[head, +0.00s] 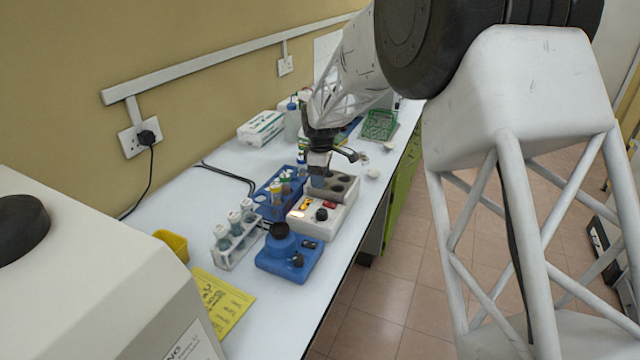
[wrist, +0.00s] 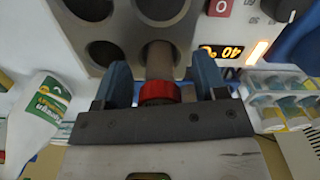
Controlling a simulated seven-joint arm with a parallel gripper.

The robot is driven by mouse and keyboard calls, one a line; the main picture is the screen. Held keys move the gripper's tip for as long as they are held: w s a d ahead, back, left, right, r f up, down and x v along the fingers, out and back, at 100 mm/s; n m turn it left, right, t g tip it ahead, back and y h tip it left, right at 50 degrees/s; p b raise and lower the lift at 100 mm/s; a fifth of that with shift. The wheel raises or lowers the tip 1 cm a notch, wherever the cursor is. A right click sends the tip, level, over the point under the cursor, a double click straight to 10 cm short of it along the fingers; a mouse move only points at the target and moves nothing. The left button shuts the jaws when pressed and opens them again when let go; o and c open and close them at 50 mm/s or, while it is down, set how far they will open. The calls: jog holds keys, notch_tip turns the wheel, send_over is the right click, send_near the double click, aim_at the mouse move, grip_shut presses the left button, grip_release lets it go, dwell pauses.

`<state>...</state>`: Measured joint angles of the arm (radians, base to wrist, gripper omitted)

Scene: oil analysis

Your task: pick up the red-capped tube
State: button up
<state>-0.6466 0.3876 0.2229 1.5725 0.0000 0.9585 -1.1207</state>
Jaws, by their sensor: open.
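The red-capped tube (wrist: 160,92) shows in the wrist view, its brownish body running into a hole of the grey heater block (wrist: 122,30). My gripper (wrist: 162,84) is open, with one blue finger on each side of the tube just by the red cap. Gaps show between the fingers and the tube, so it is not clasped. In the head view my gripper (head: 319,168) is low over the back left part of the block (head: 335,196). I cannot make out the red cap there; the gripper hides that spot.
A blue rack (head: 262,196) with tubes stands close left of the heater, whose display (wrist: 221,52) reads 40. A white tube rack (head: 228,262) and a blue mixer (head: 290,258) are nearer.

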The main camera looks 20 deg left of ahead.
dwell(0.4)
jog(key=c, duration=1.1)
jog(key=shift+r, duration=5.05)
